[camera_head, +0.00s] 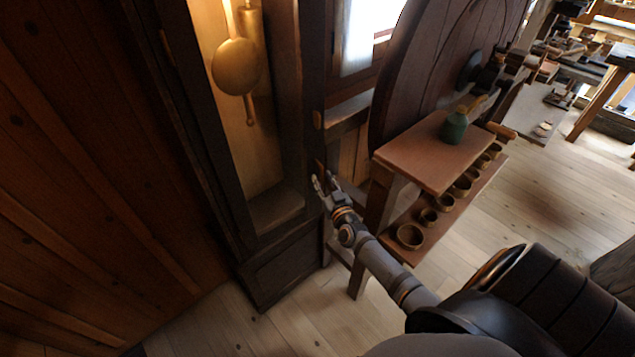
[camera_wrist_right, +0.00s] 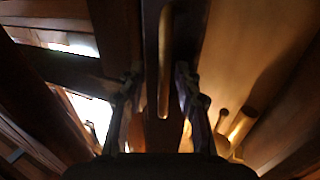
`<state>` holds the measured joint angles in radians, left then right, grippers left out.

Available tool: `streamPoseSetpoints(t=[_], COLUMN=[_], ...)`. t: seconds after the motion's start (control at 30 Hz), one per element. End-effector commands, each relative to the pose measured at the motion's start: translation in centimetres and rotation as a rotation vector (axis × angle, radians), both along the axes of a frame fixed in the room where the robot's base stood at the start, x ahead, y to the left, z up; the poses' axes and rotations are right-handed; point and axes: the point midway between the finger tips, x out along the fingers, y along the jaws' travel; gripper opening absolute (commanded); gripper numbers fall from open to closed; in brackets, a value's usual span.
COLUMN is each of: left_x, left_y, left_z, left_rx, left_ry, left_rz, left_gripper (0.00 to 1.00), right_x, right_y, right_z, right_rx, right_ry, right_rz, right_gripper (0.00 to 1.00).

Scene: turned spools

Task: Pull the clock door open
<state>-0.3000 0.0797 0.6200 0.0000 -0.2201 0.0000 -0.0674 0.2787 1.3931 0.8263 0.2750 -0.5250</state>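The tall dark wooden clock case (camera_head: 283,100) stands left of centre in the head view. A brass pendulum (camera_head: 236,66) hangs inside its lit interior. My right gripper (camera_head: 324,180) is at the right front edge of the case, with its fingers apart. In the right wrist view a slim vertical brass handle (camera_wrist_right: 165,60) on a dark wooden strip lies between the two fingers of this gripper (camera_wrist_right: 159,78). Gaps show on both sides of the handle, so nothing is gripped. How far the clock door stands open cannot be told. My left gripper is not in view.
A wooden stand (camera_head: 425,150) with a green jar (camera_head: 453,128) on top and several small bowls below stands close right of my right arm. A large round wooden piece (camera_head: 430,60) rises behind it. Plank floor (camera_head: 540,190) is open farther right.

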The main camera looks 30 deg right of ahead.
Motion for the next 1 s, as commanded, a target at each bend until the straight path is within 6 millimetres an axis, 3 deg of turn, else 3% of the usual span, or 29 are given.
streamPoseSetpoints(t=[0.1, 0.6, 0.7, 0.77, 0.83, 0.97, 1.0], left_x=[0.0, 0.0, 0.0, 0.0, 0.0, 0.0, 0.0], left_y=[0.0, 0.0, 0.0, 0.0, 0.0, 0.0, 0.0], left_z=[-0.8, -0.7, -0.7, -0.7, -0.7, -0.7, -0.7], left_rx=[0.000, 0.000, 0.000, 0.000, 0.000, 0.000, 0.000], left_ry=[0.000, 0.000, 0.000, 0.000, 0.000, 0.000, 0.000], left_rz=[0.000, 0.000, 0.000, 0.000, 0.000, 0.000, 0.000], left_gripper=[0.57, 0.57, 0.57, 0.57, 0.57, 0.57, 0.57], right_x=[0.3, 0.3, 0.1, -0.6, -2.0, -7.1, -9.2], right_y=[-0.1, 0.0, 0.0, 0.1, 0.5, 1.5, 2.0], right_z=[-0.1, 0.1, -0.8, -2.7, -6.6, -16.5, -19.6], right_rx=[0.000, 0.000, 0.000, 0.001, 0.001, 0.010, 0.014], right_ry=[-0.002, -0.001, 0.018, 0.061, 0.147, 0.382, 0.459], right_rz=[0.015, 0.018, 0.020, 0.023, 0.033, 0.059, 0.066], right_gripper=[0.33, 0.33, 0.33, 0.33, 0.33, 0.33, 0.33])
